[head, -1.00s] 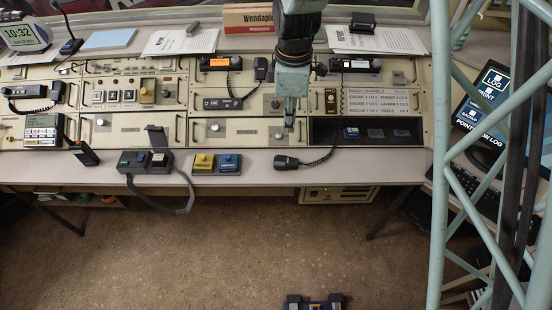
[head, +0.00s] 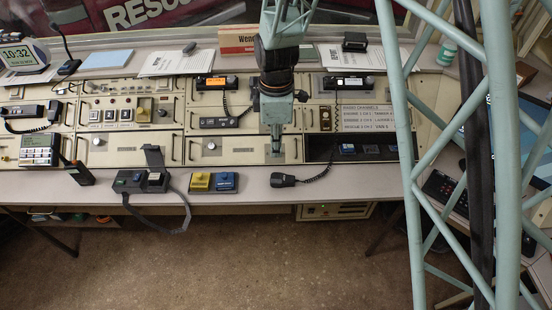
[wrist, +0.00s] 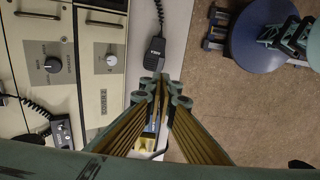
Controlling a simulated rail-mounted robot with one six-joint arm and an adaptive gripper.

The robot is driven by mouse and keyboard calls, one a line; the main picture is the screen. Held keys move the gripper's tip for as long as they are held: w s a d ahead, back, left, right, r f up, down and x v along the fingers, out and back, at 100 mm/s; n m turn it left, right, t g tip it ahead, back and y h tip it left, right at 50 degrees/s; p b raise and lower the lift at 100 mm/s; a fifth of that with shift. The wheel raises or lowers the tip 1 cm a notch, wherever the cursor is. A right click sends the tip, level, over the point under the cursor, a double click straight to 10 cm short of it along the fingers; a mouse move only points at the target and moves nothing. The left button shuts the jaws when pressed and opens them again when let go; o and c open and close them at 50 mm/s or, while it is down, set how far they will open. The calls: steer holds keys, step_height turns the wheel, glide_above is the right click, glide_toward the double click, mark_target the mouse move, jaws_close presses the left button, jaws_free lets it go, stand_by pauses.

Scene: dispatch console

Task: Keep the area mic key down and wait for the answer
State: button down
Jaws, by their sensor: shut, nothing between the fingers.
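The black hand mic (head: 283,180) lies on the front ledge of the console, with a coiled cord running up to the right. In the wrist view the mic (wrist: 157,52) has a white label that seems to read AREA. My gripper (head: 276,153) is shut and empty, just above the mic in the head picture. In the wrist view my gripper (wrist: 162,82) has its fingertips at the mic's lower right end. I cannot tell whether they touch it. The mic's key cannot be made out, nor whether it is pressed.
A yellow box (head: 200,181) and a blue box (head: 226,181) sit left of the mic on the ledge. Further left is a dark two-button unit (head: 140,181) with a raised flap and a strap. Console panels with knobs stand behind. The floor in front is open.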

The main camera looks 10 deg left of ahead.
mark_target(277, 184)
steer(key=shift+f+b, duration=0.85)
steer(key=shift+f, duration=5.9)
steer(key=shift+f+b, duration=0.45)
steer(key=shift+f, duration=0.3)
steer(key=shift+s+d+f, duration=0.1)
steer(key=shift+f, duration=0.05)
steer(key=shift+s+d+f, duration=0.15)
steer(key=shift+s+f, duration=0.05)
steer(key=shift+s, duration=0.05)
step_height(277, 184, up, 15)
steer(key=p, duration=0.2)
steer(key=shift+w+a+p, duration=0.2)
steer(key=shift+w+p, duration=0.1)
steer(key=shift+p, duration=0.1)
